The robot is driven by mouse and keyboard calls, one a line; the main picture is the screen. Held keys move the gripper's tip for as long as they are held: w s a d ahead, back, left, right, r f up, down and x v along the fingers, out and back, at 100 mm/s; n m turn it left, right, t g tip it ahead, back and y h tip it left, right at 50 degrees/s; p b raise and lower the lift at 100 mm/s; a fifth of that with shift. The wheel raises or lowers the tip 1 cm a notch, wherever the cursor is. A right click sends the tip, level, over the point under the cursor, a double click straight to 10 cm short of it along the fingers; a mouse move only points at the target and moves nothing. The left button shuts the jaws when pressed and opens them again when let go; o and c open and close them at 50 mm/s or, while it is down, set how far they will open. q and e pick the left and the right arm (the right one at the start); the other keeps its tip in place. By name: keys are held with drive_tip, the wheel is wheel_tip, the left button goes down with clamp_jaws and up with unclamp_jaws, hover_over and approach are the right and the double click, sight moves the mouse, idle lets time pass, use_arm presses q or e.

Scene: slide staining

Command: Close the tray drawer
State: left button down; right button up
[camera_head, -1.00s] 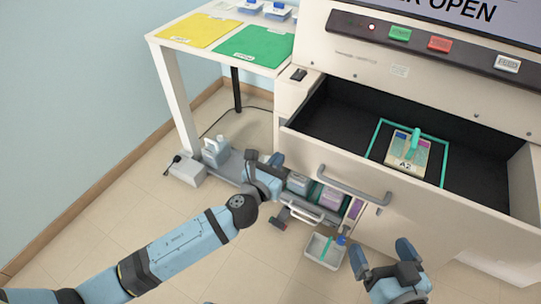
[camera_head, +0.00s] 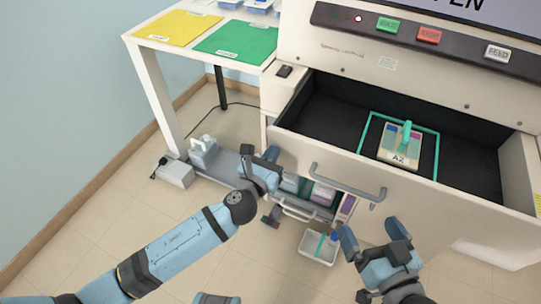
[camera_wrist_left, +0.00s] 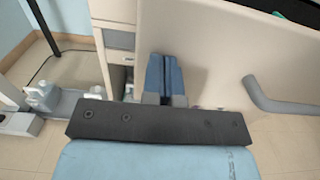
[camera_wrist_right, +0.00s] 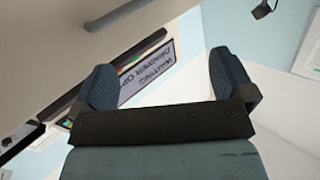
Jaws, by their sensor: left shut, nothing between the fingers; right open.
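The tray drawer is pulled out of the white machine, with its front panel (camera_head: 300,150) toward me and a grey handle (camera_head: 345,186) on it. Its dark inside holds a teal frame (camera_head: 436,150) and a rack labelled A2 (camera_head: 398,157). My left gripper (camera_head: 272,154) is shut and empty, by the left end of the drawer front. In the left wrist view its fingers (camera_wrist_left: 164,76) overlap the panel's left edge; contact cannot be told. My right gripper (camera_head: 373,234) is open and empty, in front of and below the handle; its fingers also show in the right wrist view (camera_wrist_right: 165,88).
A white side table with yellow (camera_head: 178,27) and green (camera_head: 236,42) mats stands left. Below the drawer are a shelf of containers (camera_head: 322,195) and a small white bin (camera_head: 318,248). A grey box (camera_head: 175,172) lies on the floor.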

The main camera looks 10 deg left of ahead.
use_arm(q)
approach(297, 121)
drive_tip(key=w+r, duration=0.2)
drive_tip(key=r, duration=0.1)
drive_tip(key=d+r, duration=0.1)
drive_tip(key=shift+w+d+r+p, duration=0.15)
drive_tip(key=shift+w+p, duration=0.15)
drive_tip(key=shift+w, duration=0.1)
drive_tip(key=x, duration=0.5)
drive_tip(key=shift+w+b, duration=0.25)
drive_tip(key=shift+b, duration=0.15)
drive_tip(key=shift+w+d, duration=0.2)
drive_tip(key=shift+w, duration=0.4)
drive_tip(key=shift+w+a+r, duration=0.1)
drive_tip(key=shift+r, duration=0.1)
use_arm(e)
drive_tip(key=shift+a+r, duration=0.15)
drive_tip(key=shift+r, duration=0.35)
